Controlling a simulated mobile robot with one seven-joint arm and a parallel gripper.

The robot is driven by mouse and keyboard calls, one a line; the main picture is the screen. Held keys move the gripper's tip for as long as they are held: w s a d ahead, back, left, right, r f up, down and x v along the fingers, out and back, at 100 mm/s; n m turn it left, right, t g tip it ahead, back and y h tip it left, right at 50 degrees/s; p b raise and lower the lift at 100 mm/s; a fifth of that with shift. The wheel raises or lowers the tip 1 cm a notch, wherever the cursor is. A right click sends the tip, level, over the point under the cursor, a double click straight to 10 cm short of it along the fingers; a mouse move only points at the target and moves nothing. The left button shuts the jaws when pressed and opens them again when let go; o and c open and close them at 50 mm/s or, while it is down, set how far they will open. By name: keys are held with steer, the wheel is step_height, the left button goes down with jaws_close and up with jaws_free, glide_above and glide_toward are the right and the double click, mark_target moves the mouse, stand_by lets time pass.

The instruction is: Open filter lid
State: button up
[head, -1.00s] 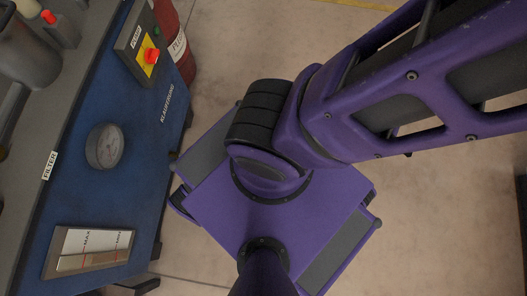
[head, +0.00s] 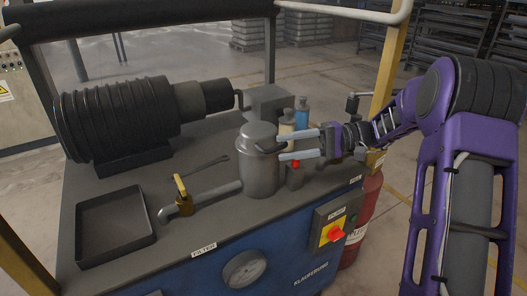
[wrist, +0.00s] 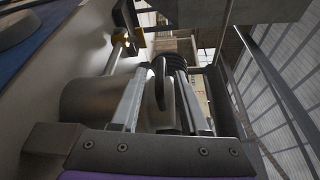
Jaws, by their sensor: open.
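The filter is a grey metal canister (head: 260,175) standing upright on the machine's top, with a domed lid (head: 258,134) seated on it. A dark handle (head: 268,150) sticks out from the lid's side toward my gripper. My gripper (head: 282,141) reaches in from the right, its two long pale fingers apart. In the wrist view the dark handle (wrist: 160,82) stands between the open fingers (wrist: 160,95), and I see no clear contact. The canister (wrist: 88,100) shows at the left there, partly hidden by a finger.
A pipe with a yellow-handled valve (head: 181,188) joins the canister from the left. A black tray (head: 115,224), motor (head: 115,122) and yellow post (head: 388,55) are around.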

mark_target(264, 152)
steer(key=x, duration=0.6)
steer(key=shift+a, duration=0.15)
steer(key=shift+c, duration=0.2)
jaws_close()
steer(key=shift+f, duration=0.1)
steer(key=shift+f, duration=0.2)
stand_by(0.8)
